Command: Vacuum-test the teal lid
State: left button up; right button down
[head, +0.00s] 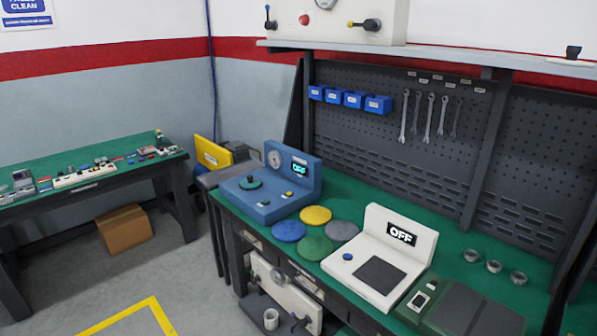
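A blue tester (290,185) with a round gauge and a lit display reading OFF stands at the left end of the green workbench. A small teal disc (250,184) with a raised middle sits on its deck; I cannot tell if it is a lid or part of the tester. Four round lids lie flat in front of the tester: yellow (315,214), blue (288,231), grey (342,231) and dark green (315,248). The dark green one is nearest the front edge. Neither gripper is in view.
A white machine (402,222) with a dark pad and an OFF display stands right of the lids. A dark green-grey device (470,312) is beyond it, and three small metal cups (494,267) stand behind. A pegboard (400,130) backs the workbench (395,205).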

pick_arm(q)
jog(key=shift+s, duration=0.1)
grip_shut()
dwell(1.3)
